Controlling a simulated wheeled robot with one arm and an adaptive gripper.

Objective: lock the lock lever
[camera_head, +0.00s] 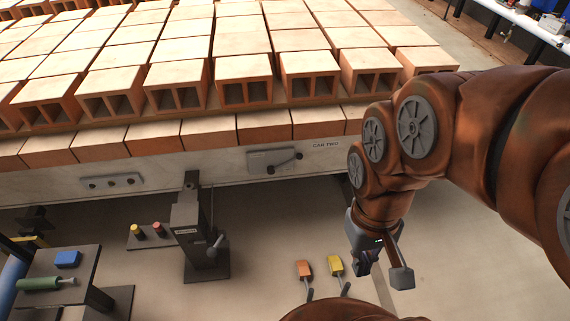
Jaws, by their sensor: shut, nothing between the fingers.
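A dark lever (285,163) is mounted on a grey plate on the side of the car marked "CAR TWO", its arm slanting up to the right. A second lever (215,246) with a grey knob sits on the right side of a dark post (188,225) in front of the car. I cannot tell from the view which one is the lock lever. My gripper (364,268) hangs at the lower right, pointing down, shut and empty. It is apart from both levers. My arm partly hides its fingers.
Rows of hollow bricks (245,80) cover the car's deck (100,182). Red and yellow buttons (148,231) stand left of the post. A dark bench (75,262) is at left.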

